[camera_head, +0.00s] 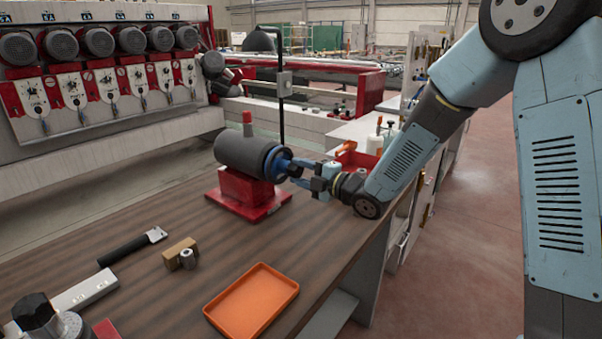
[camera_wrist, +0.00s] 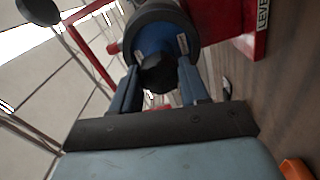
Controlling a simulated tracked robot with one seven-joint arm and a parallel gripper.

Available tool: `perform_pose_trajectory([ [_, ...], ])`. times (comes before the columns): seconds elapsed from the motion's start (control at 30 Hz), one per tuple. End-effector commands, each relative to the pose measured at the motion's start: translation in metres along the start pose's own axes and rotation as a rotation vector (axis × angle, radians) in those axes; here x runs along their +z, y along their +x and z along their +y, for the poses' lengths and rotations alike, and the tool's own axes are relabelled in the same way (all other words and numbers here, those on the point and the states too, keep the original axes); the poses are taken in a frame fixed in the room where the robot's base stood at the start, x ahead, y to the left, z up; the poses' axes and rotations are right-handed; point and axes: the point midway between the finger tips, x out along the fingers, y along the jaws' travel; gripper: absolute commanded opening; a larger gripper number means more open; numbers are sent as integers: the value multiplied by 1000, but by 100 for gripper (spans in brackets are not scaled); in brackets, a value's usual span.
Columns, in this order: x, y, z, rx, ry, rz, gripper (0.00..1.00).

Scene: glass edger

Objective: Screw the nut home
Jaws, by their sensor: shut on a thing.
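A grey cylindrical housing (camera_head: 246,152) lies horizontally on a red stand (camera_head: 240,192) on the brown bench. At its right end is a blue round piece (camera_head: 277,162), which I take to be the nut. In the wrist view the blue nut (camera_wrist: 156,36) sits at the mouth of the dark housing (camera_wrist: 165,13), with a dark round part in front of its middle. The thread is hidden.
An orange tray (camera_head: 252,301) lies at the bench front. A wooden block (camera_head: 180,252), a small metal cylinder (camera_head: 188,259) and a black-handled tool (camera_head: 131,246) lie left of it. A red bin (camera_head: 354,158) stands behind my gripper. A dark upright rod (camera_head: 281,110) rises behind the housing.

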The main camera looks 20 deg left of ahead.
Motion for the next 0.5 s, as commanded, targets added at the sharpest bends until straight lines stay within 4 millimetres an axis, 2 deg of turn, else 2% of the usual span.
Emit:
perform_pose_trajectory([
  [0.5, 1, 0, 0, 2, 561, -1, 8],
])
